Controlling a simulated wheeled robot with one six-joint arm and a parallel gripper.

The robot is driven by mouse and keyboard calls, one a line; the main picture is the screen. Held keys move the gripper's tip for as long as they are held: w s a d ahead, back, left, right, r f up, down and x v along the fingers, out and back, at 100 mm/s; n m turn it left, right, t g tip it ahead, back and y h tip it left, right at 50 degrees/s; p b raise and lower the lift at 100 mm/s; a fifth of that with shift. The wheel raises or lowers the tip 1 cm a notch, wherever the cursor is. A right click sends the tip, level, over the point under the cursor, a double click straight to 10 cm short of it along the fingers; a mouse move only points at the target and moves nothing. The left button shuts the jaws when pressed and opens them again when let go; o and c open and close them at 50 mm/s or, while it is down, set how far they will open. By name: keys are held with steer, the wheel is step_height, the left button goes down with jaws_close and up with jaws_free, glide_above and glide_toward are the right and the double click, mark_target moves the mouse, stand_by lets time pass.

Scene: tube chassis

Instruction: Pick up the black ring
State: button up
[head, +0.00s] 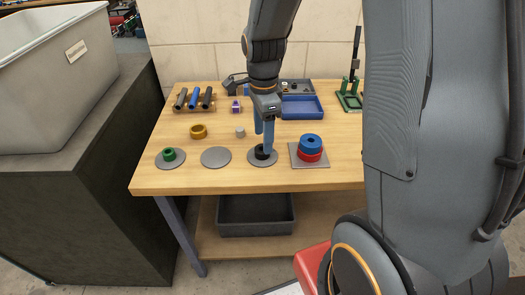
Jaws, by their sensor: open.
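The black ring (260,154) lies on a grey round disc (253,162) near the front of the wooden table, in the head view. My gripper (263,138) reaches down from above with its blue fingers pointing at the table. It is open, and one finger comes down at the ring, covering part of it. I cannot tell whether that finger passes inside the ring or beside it. The other finger seems to stand behind it and a little to the left.
A square plate (295,164) with a blue ring (311,141) on a red ring (310,155) stands close right. An empty disc (216,157) and a green ring (169,154) are left. A yellow ring (198,131), small grey piece (240,132) and blue tray (302,107) lie farther back.

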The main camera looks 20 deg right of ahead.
mark_target(262, 152)
steer(key=shift+f+p, duration=0.6)
steer(key=shift+f, duration=1.65)
steer(key=c, duration=1.2)
steer(key=shift+r, duration=0.1)
